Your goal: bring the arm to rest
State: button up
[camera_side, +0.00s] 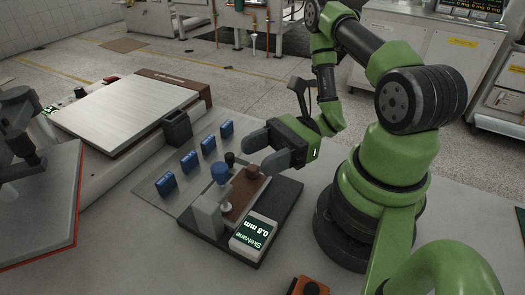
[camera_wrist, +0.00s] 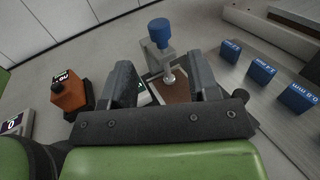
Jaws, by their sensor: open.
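My gripper (camera_side: 262,150) is open, its two grey fingers apart and pointing left above the back end of a dark gauge fixture (camera_side: 282,212). In the wrist view my gripper (camera_wrist: 161,72) has nothing between its fingertips that I can see held. Beyond them show the fixture's blue knob (camera_wrist: 159,32) and a brown piece (camera_wrist: 175,92) under its foot. In the side view the blue knob (camera_side: 220,172) stands on a grey block (camera_side: 208,215), and a display (camera_side: 254,236) reads 0.8 mm. The brown piece (camera_side: 240,197) is partly hidden.
Several blue blocks (camera_side: 190,161) stand in a row on a grey plate left of my gripper. An orange box (camera_side: 308,286) sits at the front edge of view. A flat-topped machine (camera_side: 125,108) stands at left, with a dark holder (camera_side: 177,128) beside it. Bare table lies at front left.

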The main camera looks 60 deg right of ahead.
jog(key=shift+r, duration=0.1)
jog(key=s+r+n+h, duration=0.2)
jog(key=r+n+h, duration=0.5)
jog(key=r+n, duration=0.2)
jog(key=s+r+n+g+h, duration=0.1)
jog(key=s+r+n+h, duration=0.2)
jog(key=r+n+h, duration=0.4)
notch_tip(320, 180, up, 4)
jog(key=n, duration=0.3)
jog(key=shift+r, duration=0.25)
